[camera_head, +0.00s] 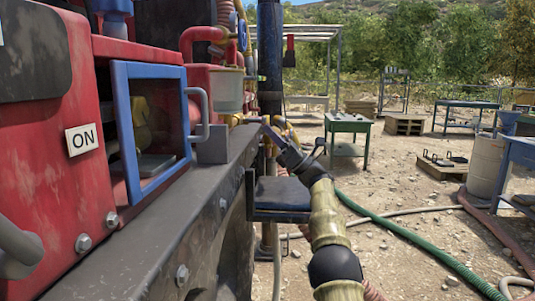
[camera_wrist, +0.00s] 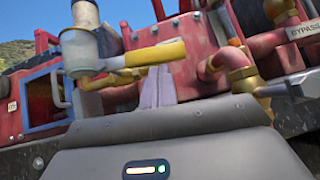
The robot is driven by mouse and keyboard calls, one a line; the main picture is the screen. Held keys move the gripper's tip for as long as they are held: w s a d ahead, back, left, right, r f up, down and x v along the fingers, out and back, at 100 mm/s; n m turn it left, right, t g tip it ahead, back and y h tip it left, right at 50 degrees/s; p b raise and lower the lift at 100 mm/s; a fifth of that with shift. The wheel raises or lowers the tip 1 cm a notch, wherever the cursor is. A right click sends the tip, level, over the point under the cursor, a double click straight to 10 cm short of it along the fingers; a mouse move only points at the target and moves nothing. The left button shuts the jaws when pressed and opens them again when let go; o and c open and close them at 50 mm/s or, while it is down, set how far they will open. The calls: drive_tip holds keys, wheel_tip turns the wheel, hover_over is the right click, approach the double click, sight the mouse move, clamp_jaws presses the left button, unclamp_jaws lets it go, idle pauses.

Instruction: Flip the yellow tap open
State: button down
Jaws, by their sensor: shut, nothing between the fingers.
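The yellow tap shows in the wrist view as a thick yellow handle (camera_wrist: 155,53), lying almost level, with its grey inner end beside a white cylinder. My gripper (camera_wrist: 159,72) is shut and empty. Its pale fingertips point up at the underside of the yellow handle, close to its middle. I cannot tell whether they touch it. In the head view my gripper (camera_head: 268,126) reaches the machine's side beyond the blue-framed box. The tap is too small and too covered to make out clearly there.
Brass pipework with a grey lever (camera_wrist: 285,88) stands right of the tap, below a BYPASS sign (camera_wrist: 303,31). A blue-framed box (camera_head: 150,130) and a grey ledge (camera_head: 165,225) line the red machine. A dark step (camera_head: 282,193) sits below my arm. Hoses (camera_head: 410,241) cross the ground at right.

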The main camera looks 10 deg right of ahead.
drive_tip(key=shift+w+d+r, duration=0.1)
drive_tip(key=shift+r, duration=0.25)
drive_tip(key=shift+w+r, duration=0.15)
drive_tip(key=shift+r, duration=0.15)
idle(0.4)
drive_tip(key=shift+d, duration=0.1)
drive_tip(key=b+v, duration=0.1)
drive_tip(key=v, duration=1.1)
drive_tip(key=shift+f, duration=0.15)
